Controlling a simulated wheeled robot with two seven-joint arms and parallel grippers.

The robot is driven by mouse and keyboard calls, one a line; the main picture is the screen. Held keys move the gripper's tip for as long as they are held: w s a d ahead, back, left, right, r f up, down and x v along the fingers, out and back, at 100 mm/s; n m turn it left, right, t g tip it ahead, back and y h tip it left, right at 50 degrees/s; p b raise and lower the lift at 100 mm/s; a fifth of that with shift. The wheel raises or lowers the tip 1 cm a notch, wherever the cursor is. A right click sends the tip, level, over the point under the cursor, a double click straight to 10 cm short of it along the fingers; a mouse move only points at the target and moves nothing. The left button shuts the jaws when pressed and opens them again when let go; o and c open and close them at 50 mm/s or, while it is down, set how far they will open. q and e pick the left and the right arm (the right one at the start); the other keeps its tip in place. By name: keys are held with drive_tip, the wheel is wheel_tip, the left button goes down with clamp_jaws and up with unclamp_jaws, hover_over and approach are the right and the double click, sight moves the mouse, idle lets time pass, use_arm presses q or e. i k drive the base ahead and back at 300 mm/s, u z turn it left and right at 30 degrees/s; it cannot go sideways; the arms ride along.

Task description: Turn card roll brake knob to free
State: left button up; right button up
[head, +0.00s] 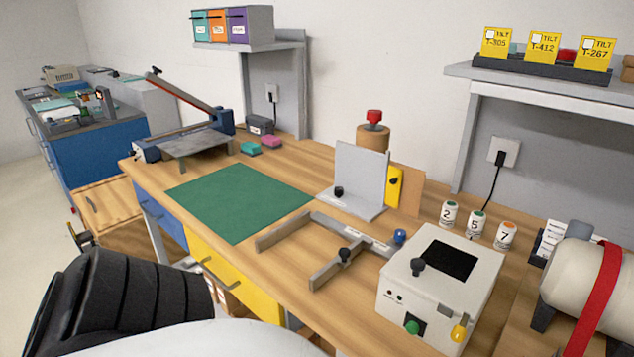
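No knob is labelled as the card roll brake knob, so I cannot tell which one it is. A brown upright cylinder (373,138) with a red knob (374,117) on top stands at the back of the bench, partly hidden by a grey angle plate (360,172). A large cream roll (570,276) with a red strap (598,295) lies on dark supports at the right edge, cut off by the frame; no brake knob is visible on it. Neither gripper is in view. A black ridged part of my arm fills the lower left.
On the wooden bench are a green mat (240,200), a paper trimmer (190,135), a grey frame (335,262), a cream box with a dark window (440,290) and numbered canisters (476,226). Shelves (545,88) stand behind. The mat is clear.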

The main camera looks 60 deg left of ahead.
sight(338, 192)
drive_tip(key=u, duration=2.15)
